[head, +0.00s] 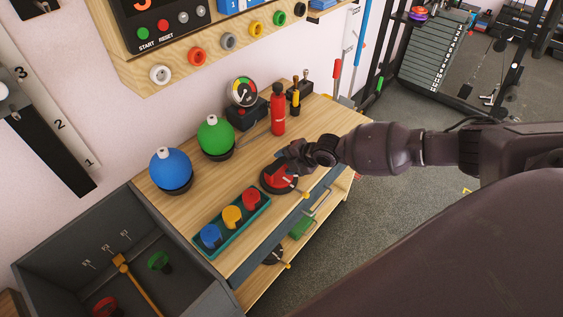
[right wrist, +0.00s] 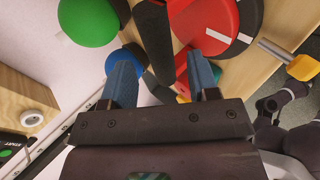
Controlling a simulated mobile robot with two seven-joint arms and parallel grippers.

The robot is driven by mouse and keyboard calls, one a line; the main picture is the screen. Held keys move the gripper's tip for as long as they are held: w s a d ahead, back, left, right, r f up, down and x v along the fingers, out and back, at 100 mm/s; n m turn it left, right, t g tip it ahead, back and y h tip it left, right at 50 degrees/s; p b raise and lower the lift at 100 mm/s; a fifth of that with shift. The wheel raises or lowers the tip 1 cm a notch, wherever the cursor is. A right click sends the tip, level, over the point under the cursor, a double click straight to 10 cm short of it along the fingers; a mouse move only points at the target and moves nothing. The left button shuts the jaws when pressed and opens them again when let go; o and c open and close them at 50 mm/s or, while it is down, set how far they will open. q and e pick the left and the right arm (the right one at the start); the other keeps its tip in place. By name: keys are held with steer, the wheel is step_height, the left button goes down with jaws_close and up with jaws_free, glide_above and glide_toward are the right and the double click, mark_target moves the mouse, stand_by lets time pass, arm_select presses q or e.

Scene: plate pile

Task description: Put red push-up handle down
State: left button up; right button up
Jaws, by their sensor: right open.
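My right gripper (head: 290,158) is over the wooden bench top, beside a red and black round piece (head: 280,181) that it partly covers. In the right wrist view, my right gripper (right wrist: 160,85) has its two blue fingers spread apart. A dark bar (right wrist: 154,40) shows between them, with red parts close to its right. These may be the red push-up handle, but I cannot tell which parts belong to it. A red disc with a white mark (right wrist: 216,35) lies beyond the right finger. My left gripper is not in view.
A green ball (head: 215,136), a blue ball (head: 170,169) and a red bottle (head: 278,112) stand on the bench. A teal tray (head: 231,229) holds blue, yellow and red pieces. A grey bin (head: 60,262) holds red and green pieces. A yellow-tipped rod (head: 304,195) is near the bench's right edge.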

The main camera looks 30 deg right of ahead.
steer(key=p+v, duration=0.2)
steer(key=v, duration=0.6)
steer(key=s+a+f+m+t+y, duration=0.2)
steer(key=s+a+f+m, duration=0.2)
steer(key=s+a+m, duration=0.7)
steer(key=s+d+m+h, duration=0.3)
steer(key=s+m+h, duration=0.4)
steer(key=s+m, duration=0.3)
steer(key=s+f, duration=0.1)
steer(key=s, duration=0.2)
steer(key=shift+s+m+t, duration=0.3)
steer(key=shift+s+t, duration=0.05)
steer(key=shift+t, duration=0.05)
